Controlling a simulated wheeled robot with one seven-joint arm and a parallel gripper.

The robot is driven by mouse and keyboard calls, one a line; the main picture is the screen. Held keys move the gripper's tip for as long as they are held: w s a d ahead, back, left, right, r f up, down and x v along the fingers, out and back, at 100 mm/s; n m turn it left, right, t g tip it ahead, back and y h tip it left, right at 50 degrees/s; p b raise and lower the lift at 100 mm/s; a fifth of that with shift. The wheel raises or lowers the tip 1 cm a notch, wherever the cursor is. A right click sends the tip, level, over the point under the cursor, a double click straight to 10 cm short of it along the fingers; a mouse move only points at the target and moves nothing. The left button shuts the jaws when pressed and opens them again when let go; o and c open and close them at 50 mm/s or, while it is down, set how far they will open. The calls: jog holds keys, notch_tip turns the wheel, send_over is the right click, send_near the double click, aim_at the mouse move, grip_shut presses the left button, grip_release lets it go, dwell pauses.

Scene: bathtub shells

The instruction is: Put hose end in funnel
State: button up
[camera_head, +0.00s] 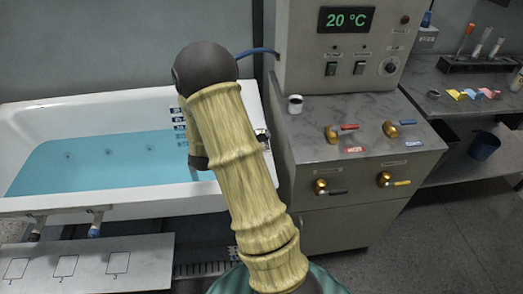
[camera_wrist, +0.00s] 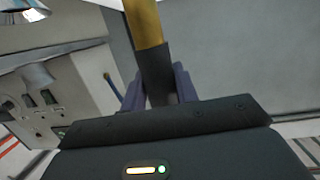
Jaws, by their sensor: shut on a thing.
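My gripper (camera_wrist: 158,88) shows in the wrist view, its two dark bluish fingers shut on a tube with a dark sleeve and a brass-yellow length above it. I take this tube as the hose end (camera_wrist: 145,24). In the head view my arm hides the gripper and the held end. A blue hose (camera_head: 258,52) shows there between my arm and the control console. I cannot make out a funnel for sure. A small white cup-like piece with a dark opening (camera_head: 295,104) stands on the console's counter. A grey cone-like shape (camera_wrist: 38,76) shows at the wrist view's left.
A white bathtub (camera_head: 110,203) with blue water is at the left. The control console (camera_head: 350,110), with a 20 °C display and brass taps, stands right of my arm. A side bench (camera_head: 440,100) with a tube rack is far right. A numbered board (camera_head: 90,245) lies in front of the tub.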

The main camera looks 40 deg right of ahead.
jog(key=s+d+r+m+g+h+b, duration=0.1)
jog(key=s+d+m+g+h+b, duration=0.1)
jog(key=d, duration=0.6)
jog(key=s+d+r+m+g+h+b, duration=0.1)
jog(key=s+d+m+g+h+b, duration=0.1)
jog(key=s+d+m+g+h, duration=0.2)
jog(key=d+m+g, duration=0.2)
jog(key=d+g, duration=0.1)
jog(key=shift+d+r+b, duration=0.35)
jog(key=shift+r+b, duration=0.05)
send_over(263, 136)
jog(key=s+a, duration=0.1)
jog(key=a, duration=0.1)
notch_tip(263, 136, down, 6)
jog(key=shift+f+b, duration=0.15)
jog(key=shift+b, duration=0.25)
jog(key=shift+s+d, duration=0.1)
jog(key=shift+f, duration=1.85)
jog(key=shift+f, duration=0.1)
jog(key=o, duration=1.1)
jog(key=shift+c, duration=0.2)
